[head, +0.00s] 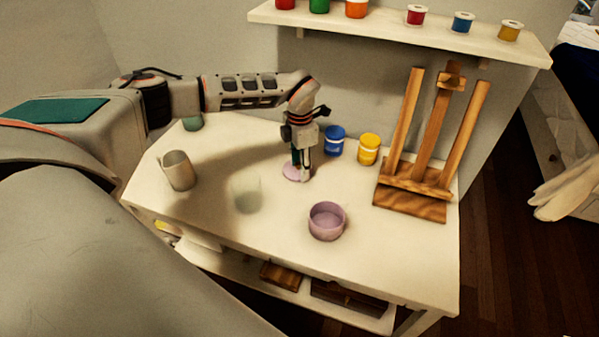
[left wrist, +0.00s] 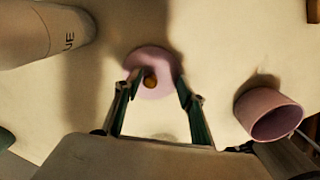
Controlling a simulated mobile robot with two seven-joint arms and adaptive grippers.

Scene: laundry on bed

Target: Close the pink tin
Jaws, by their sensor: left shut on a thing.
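The pink tin (head: 326,222) stands upright and open-topped near the front middle of the white table. It also shows at the right of the left wrist view (left wrist: 268,116). Its round pink lid (head: 290,174) lies apart from it, farther back and to the left. In the left wrist view the lid (left wrist: 152,62) has a small brown knob in its middle. My left gripper (head: 301,172) points down at the lid, with its fingers on either side, shut on it. I cannot tell whether the lid touches the table. My right gripper is not in view.
A blue paint jar (head: 334,141) and a yellow one (head: 368,149) stand behind the gripper. A wooden easel (head: 410,205) is at the right. A grey mug (head: 178,171) and a clear glass (head: 247,194) stand at the left. The table (head: 385,260) is clear right of the tin.

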